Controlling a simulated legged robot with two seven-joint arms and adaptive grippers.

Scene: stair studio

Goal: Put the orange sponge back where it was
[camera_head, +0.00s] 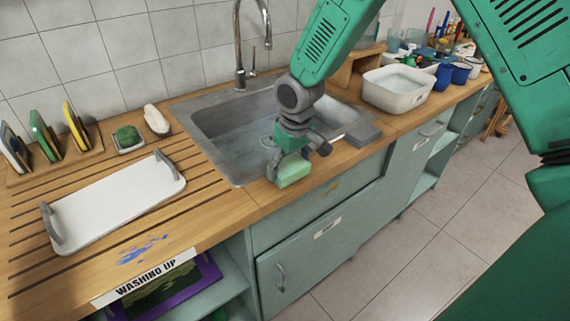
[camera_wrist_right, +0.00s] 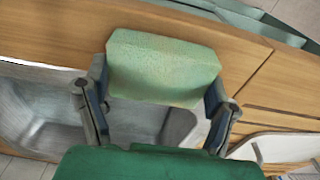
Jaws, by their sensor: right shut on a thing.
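My right gripper (camera_head: 292,150) is shut on a pale green sponge (camera_head: 293,171), held over the front rim of the sink. In the right wrist view the sponge (camera_wrist_right: 163,68) spans between the two fingers of the gripper (camera_wrist_right: 158,92). I see no clearly orange sponge. A wooden rack (camera_head: 62,162) at the far left holds several upright sponge-like pads, among them a green and yellow one (camera_head: 45,137) and a yellow one (camera_head: 76,127). My left gripper is not in view.
The metal sink (camera_head: 215,128) with its tap (camera_head: 240,60) lies behind the gripper. A white tray (camera_head: 115,205) sits on the grooved wooden counter. A dark green scrubber (camera_head: 127,136) and a white brush-like item (camera_head: 156,121) stand behind it. A white basin (camera_head: 397,98) is at right.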

